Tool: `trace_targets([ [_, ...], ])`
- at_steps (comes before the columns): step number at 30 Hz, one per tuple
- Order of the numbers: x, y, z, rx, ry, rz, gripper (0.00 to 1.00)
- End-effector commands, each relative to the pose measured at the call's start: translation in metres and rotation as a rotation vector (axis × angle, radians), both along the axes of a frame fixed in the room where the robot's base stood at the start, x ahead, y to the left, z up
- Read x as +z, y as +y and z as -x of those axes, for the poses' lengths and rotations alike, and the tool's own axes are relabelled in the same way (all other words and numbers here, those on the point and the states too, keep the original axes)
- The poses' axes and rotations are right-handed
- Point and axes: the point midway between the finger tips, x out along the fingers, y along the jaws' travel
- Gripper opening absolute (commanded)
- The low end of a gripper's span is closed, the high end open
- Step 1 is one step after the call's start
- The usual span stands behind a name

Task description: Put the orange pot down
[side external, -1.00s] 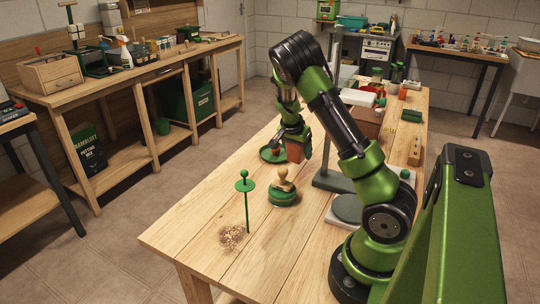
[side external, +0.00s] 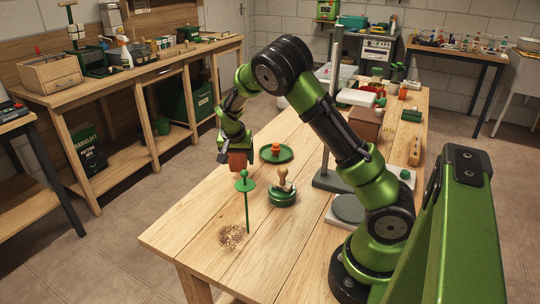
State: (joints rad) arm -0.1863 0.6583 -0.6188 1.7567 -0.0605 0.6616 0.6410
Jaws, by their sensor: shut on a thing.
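My gripper (side external: 236,154) is shut on the orange pot (side external: 240,162), a squarish terracotta-orange piece. It hangs near the left edge of the table, behind the green stand with a round disc (side external: 246,186). Its underside looks clear of the tabletop, but the exact height is hard to judge. The fingers are small and partly merge with the pot. A green saucer (side external: 287,156) lies to the right of the pot, with a small orange item (side external: 275,148) on it.
A wooden-handled stamp (side external: 282,180) on a green round base (side external: 282,196) stands front right of the pot. Loose brown grains (side external: 232,236) lie at the front. A grey upright post (side external: 330,130) stands on the right. The table's front left is mostly clear.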

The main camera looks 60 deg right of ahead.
Motion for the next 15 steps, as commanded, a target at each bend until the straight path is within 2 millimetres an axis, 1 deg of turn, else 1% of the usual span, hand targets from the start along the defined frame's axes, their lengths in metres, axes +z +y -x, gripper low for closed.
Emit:
trace_targets([
  [9,-0.038,0.000,0.000,-0.001,0.000,0.000,0.35],
  [12,-0.043,0.000,0.000,-0.001,-0.001,-0.001,0.35],
  [15,-0.043,0.000,0.000,-0.001,-0.002,-0.001,0.35],
])
